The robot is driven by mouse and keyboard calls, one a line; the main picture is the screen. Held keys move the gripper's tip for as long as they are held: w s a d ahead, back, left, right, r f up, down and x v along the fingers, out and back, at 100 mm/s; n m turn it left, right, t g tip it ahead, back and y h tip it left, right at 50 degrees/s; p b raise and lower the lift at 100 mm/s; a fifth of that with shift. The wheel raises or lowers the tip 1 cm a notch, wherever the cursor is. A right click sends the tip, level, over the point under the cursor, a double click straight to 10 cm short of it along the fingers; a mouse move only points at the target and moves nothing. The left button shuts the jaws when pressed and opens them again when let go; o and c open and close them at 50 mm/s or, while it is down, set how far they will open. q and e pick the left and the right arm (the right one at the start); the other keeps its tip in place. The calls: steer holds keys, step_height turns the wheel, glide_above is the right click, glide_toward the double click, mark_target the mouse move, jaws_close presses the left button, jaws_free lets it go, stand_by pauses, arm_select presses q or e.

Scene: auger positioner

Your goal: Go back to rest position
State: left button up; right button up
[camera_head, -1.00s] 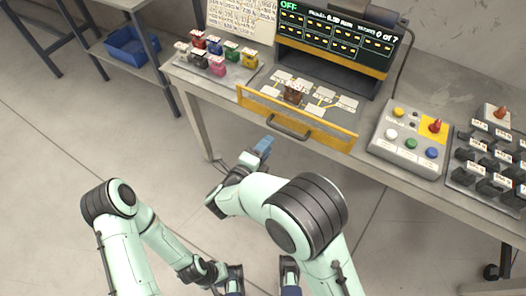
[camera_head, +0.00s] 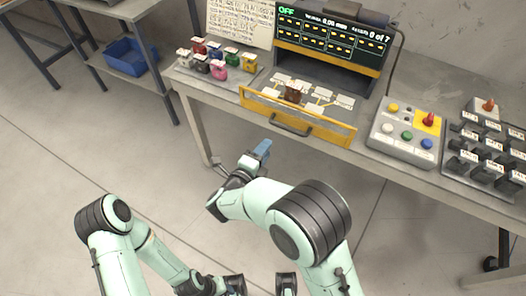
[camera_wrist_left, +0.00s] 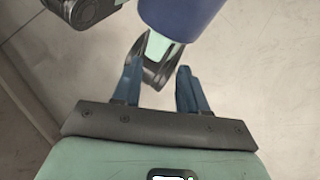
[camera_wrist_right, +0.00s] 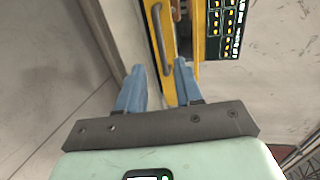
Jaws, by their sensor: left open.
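My right gripper (camera_head: 262,150) is in front of the workbench, just off the yellow drawer's handle and apart from it. Its blue fingers are spread with nothing between them in the right wrist view (camera_wrist_right: 160,70). My left gripper shows in the left wrist view (camera_wrist_left: 157,82), its blue fingers apart and empty, with bare floor and parts of my own body beyond.
The workbench holds a machine with a yellow-framed drawer (camera_head: 330,133), a screen (camera_head: 335,43) reading OFF, a tray of coloured blocks (camera_head: 210,76), a button box (camera_head: 405,148) and a keyed panel (camera_head: 455,183). A blue bin (camera_head: 125,56) sits on a shelf at left. The floor in front is clear.

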steer(key=s+d+f+n+g+y+p, duration=0.35)
steer(key=d+f+n, duration=0.2)
steer(key=f, duration=0.45)
steer(key=s+d+f+n+g+y+p, duration=0.2)
steer(key=s+d+f+n+y, duration=0.15)
steer(key=f+n, duration=0.5)
steer(key=s+f+n+g+y+p, duration=0.1)
steer(key=s+f+n+g, duration=0.1)
steer(key=s, duration=0.6)
steer(key=s+f+n+g+y+p, duration=0.1)
steer(key=s+n+g+y+p, duration=0.1)
steer(key=s, duration=0.6)
steer(key=s+f+n+g+y+p, duration=0.1)
steer(key=s+g, duration=0.3)
steer(key=s, duration=0.4)
steer(key=shift+s+a+f+n+y, duration=0.3)
steer(key=shift+f+n+y, duration=0.2)
steer(key=shift+f+n, duration=0.35)
